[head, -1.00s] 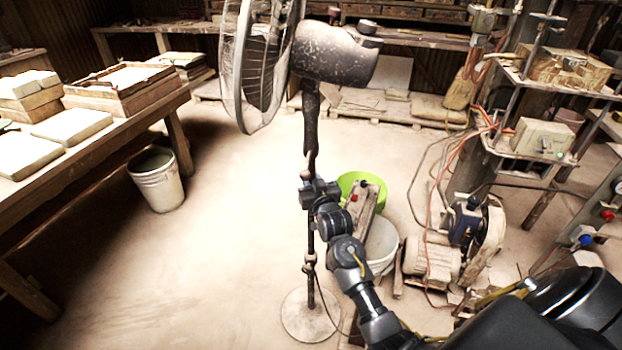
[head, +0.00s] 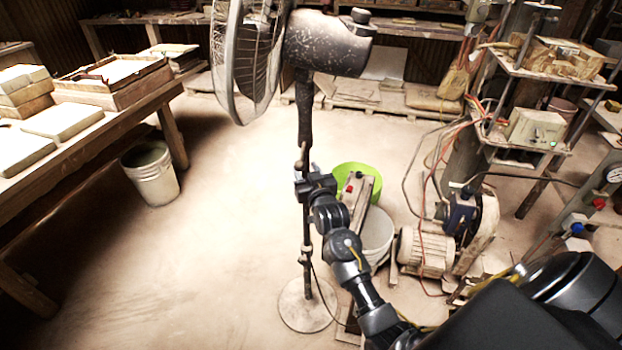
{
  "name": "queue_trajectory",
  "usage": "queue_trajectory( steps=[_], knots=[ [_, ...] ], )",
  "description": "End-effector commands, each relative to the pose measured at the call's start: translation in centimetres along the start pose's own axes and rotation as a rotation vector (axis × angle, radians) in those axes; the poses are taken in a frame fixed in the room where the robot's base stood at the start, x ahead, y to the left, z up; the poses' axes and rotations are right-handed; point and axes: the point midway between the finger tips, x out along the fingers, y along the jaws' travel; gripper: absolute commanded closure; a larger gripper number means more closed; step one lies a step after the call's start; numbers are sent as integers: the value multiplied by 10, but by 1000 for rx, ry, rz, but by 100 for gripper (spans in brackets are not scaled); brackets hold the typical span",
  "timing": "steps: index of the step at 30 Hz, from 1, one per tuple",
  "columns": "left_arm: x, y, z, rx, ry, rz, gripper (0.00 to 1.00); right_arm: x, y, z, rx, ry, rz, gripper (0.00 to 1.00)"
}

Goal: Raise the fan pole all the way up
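The pedestal fan stands upright in the middle of the head view, with its caged head and dusty motor housing (head: 328,42) at the top. Its dark pole (head: 304,115) runs down to a round base (head: 307,305) on the floor. My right gripper (head: 303,184) is at the pole about midway down, at the lower end of the thick upper section. Its fingers are too small and dark to tell whether they are shut on the pole. A collar (head: 306,255) shows lower on the pole. My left gripper is out of view.
A white bucket (head: 150,172) stands by the left table (head: 95,140), which holds tiles and trays. Behind my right arm are a green basin (head: 350,178), a grey bucket (head: 377,235) and a motor (head: 427,250) with hoses. The floor left of the fan is clear.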

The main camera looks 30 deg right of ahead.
Motion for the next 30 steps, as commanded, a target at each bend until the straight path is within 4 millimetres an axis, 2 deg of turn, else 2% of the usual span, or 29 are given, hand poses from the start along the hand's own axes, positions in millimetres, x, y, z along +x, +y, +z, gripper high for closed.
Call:
queue_trajectory(
  steps=[9, 15, 21, 30],
  knots=[
    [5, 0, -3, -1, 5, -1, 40, -62, -1, 2, 0, -1, -1, 58],
    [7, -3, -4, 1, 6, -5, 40, -90, 0, 1, 0, 0, 1, 58],
    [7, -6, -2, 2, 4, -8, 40, -100, 0, 0, 0, 1, 1, 58],
    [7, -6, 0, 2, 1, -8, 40, -100, 0, 0, 0, 1, 0, 58]
  ],
)
